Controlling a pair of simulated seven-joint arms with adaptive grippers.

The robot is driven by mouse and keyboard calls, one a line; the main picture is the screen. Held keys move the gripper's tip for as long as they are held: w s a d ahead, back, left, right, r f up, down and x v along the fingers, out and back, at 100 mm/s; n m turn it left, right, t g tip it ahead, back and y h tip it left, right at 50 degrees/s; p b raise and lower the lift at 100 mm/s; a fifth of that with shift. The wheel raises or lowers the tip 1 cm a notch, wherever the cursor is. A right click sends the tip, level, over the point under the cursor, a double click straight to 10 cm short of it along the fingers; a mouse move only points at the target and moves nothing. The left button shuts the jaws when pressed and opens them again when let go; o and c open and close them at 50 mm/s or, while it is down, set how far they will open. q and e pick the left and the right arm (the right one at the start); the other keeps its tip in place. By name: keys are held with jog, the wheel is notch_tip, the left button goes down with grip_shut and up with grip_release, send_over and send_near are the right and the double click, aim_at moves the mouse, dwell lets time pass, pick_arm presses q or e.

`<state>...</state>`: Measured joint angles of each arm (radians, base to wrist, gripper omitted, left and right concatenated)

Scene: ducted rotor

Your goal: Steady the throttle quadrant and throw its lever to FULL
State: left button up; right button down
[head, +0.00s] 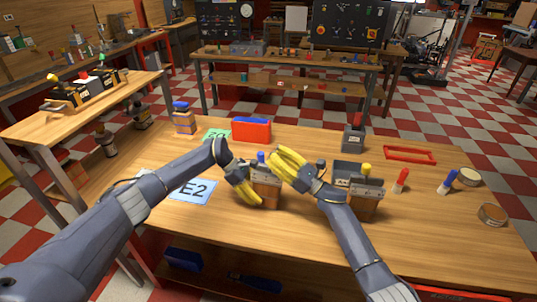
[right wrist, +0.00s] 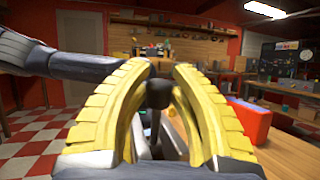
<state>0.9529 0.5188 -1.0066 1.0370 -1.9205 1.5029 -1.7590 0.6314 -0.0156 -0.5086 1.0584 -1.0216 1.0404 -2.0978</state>
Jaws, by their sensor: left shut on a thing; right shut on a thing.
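The throttle quadrant (head: 267,190) is a brown box with a grey metal top, standing on the workbench near the middle of the head view. My left gripper (head: 246,188) is shut on its left side. My right gripper (head: 280,162) is at its upper right, with yellow fingers beside the top. In the right wrist view, the right fingers (right wrist: 158,100) close around the dark knob of the lever (right wrist: 158,94). The lever is hidden behind the fingers in the head view, so I cannot tell its exact angle.
A similar box (head: 366,205) with a yellow knob stands right of my right forearm. A red and blue bin (head: 251,130) is behind the quadrant. A blue E2 card (head: 192,189) lies left. A red frame (head: 410,155) lies at the back right.

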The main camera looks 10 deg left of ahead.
pick_arm(q)
jog(key=shift+a, duration=0.1)
pick_arm(e)
jog(key=shift+d+f+m+t+y, duration=0.45)
jog(key=shift+d+m+t+y, duration=0.25)
jog(key=shift+d+t, duration=0.15)
jog(key=shift+d+f+m+t+y, duration=0.4)
jog(key=shift+d+m+t+y, duration=0.2)
jog(key=shift+d+t+y, duration=0.2)
jog(key=shift+f, duration=0.1)
jog(key=c, duration=1.1)
grip_release()
jog(key=shift+c, duration=0.2)
jog(key=shift+r, duration=0.2)
notch_tip(320, 180, up, 10)
jog(key=shift+f, duration=0.1)
pick_arm(q)
jog(key=o, duration=1.5)
jog(key=shift+o, duration=0.5)
